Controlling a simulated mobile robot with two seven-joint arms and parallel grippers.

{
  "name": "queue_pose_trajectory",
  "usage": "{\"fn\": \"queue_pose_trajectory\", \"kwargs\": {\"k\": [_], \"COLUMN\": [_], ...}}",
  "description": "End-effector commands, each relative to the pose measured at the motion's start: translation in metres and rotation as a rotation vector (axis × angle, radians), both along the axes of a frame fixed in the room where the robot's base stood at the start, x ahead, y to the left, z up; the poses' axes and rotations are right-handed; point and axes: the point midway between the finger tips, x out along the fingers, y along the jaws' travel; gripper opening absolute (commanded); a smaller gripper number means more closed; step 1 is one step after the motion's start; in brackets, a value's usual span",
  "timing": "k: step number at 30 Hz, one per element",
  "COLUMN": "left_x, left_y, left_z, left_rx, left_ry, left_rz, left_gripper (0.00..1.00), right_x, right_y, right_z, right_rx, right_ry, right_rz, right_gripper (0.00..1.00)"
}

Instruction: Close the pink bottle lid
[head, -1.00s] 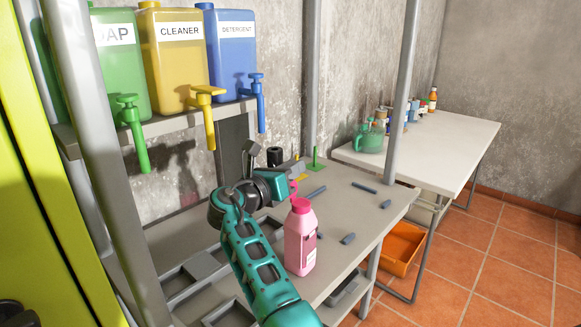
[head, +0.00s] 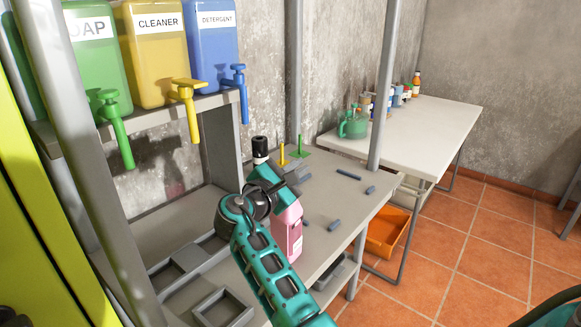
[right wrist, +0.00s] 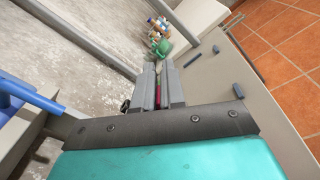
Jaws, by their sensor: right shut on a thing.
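The pink bottle (head: 288,232) stands upright on the grey workbench (head: 340,205). Its top is largely hidden behind my right gripper (head: 292,174), which is at the bottle's top. In the right wrist view the two grey fingers of this gripper (right wrist: 158,68) are nearly together, with a thin strip of pink (right wrist: 158,96) between them. This looks like the bottle's lid, but most of it is hidden, and I cannot tell how far it is tilted. My left gripper is not in view.
Green, yellow and blue dispensers (head: 152,60) with taps stand on a shelf at the left. A black-topped cylinder (head: 260,150) stands behind my gripper. Grey trays (head: 222,306) and small grey bars (head: 348,174) lie on the bench. An orange bin (head: 386,235) is below.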

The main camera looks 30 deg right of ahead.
Motion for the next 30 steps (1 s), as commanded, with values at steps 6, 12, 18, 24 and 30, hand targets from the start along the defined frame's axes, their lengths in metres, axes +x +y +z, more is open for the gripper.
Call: {"fn": "queue_pose_trajectory", "kwargs": {"k": [6,12,18,24,30], "left_x": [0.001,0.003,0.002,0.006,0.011], "left_y": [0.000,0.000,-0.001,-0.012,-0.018], "left_z": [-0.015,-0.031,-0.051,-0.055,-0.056], "left_rx": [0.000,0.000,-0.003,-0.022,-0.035], "left_ry": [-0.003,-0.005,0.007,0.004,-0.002], "left_rz": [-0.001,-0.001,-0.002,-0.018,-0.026], "left_gripper": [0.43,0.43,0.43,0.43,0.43], "right_x": [-0.009,-0.015,-0.019,-0.021,-0.022], "right_y": [-0.004,-0.007,-0.009,-0.010,-0.010], "right_z": [-0.012,-0.022,-0.033,-0.041,-0.046], "right_rx": [0.086,0.166,0.243,0.309,0.356], "right_ry": [-0.190,-0.363,-0.530,-0.672,-0.774], "right_rz": [0.000,0.001,0.001,0.000,0.000], "right_gripper": [0.00,0.00,0.00,0.00,0.00]}}
